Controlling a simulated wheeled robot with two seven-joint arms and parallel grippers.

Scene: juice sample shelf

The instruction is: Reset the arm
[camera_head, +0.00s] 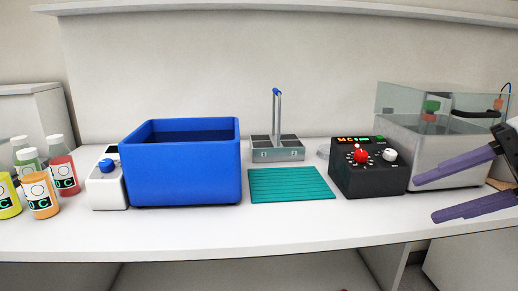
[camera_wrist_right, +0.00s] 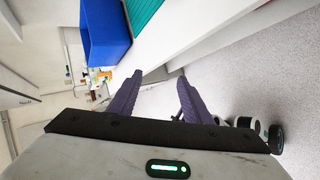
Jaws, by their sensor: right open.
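My right gripper (camera_head: 424,199) comes in from the right edge in the head view. Its two purple fingers are apart with nothing between them, in front of the clear-lidded bath at the right end of the bench. In the right wrist view the fingers of my right gripper (camera_wrist_right: 146,85) are spread and empty, with the bench edge and the floor beyond them. My left gripper is not in either view.
A blue bin (camera_head: 185,172), teal mat (camera_head: 290,186), metal stand (camera_head: 277,150), black control box (camera_head: 368,180) and clear-lidded bath (camera_head: 440,150) stand on the white bench (camera_head: 270,226). Several juice bottles (camera_head: 42,197) stand at left. The bench front is clear.

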